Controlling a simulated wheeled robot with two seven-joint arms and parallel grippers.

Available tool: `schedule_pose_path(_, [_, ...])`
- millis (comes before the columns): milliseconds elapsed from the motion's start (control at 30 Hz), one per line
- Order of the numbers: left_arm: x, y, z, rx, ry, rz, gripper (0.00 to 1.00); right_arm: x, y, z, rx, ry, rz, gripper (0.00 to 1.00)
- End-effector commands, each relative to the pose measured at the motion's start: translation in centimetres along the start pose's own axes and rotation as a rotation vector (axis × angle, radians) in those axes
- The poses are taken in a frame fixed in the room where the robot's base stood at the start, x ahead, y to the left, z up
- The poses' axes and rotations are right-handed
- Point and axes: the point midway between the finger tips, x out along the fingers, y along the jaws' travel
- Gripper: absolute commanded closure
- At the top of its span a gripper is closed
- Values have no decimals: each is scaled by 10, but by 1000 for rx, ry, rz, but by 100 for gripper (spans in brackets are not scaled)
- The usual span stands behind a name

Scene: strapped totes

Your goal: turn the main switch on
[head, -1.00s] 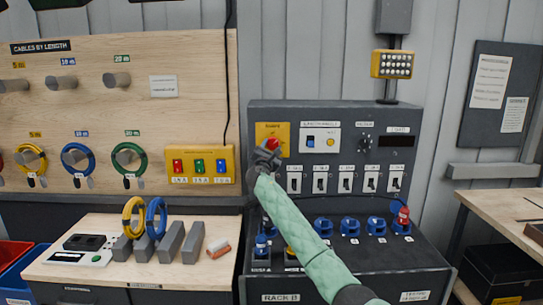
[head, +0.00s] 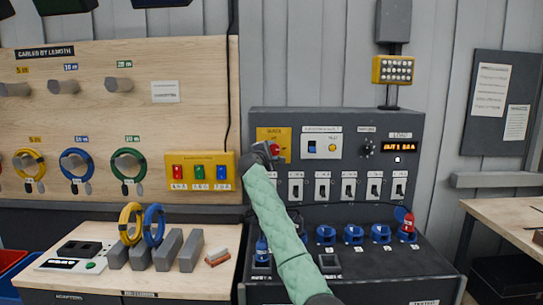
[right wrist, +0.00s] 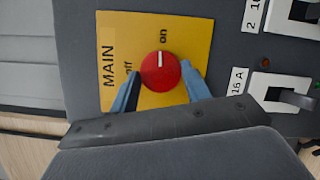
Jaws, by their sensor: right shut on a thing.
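The main switch is a red round knob (right wrist: 160,72) on a yellow plate (right wrist: 182,28) marked MAIN, off and on. Its white mark points to "on" in the right wrist view. In the head view the red knob (head: 275,149) shows just beyond my right gripper (head: 263,152), on its yellow plate (head: 264,132) at the upper left of the dark panel. My right gripper also shows in the wrist view (right wrist: 161,90), with one blue finger on each side of the knob, shut on it. My left gripper is not in view.
The panel's display (head: 400,147) is lit orange, with a small white light (head: 397,160) below it. A row of breaker switches (head: 348,188) runs right of my gripper. Blue sockets (head: 353,233) sit on the sloped lower face. A wooden bench (head: 118,273) with cable coils stands left.

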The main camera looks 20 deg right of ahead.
Motion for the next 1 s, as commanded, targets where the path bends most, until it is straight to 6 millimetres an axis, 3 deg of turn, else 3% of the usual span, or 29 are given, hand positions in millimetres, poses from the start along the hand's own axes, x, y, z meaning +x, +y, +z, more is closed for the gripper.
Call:
schedule_pose_path(300, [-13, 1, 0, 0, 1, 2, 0, 0, 0, 1, 89, 7, -37, 76])
schedule_pose_path(767, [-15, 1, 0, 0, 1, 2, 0, 1, 0, 1, 101, 8, -42, 76])
schedule_pose_path(800, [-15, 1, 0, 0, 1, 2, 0, 1, 0, 1, 101, 8, -42, 51])
schedule_pose_path(900, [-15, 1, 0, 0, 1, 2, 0, 1, 0, 1, 101, 8, -42, 31])
schedule_pose_path(1000, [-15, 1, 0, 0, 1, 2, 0, 0, 0, 1, 101, 8, -41, 31])
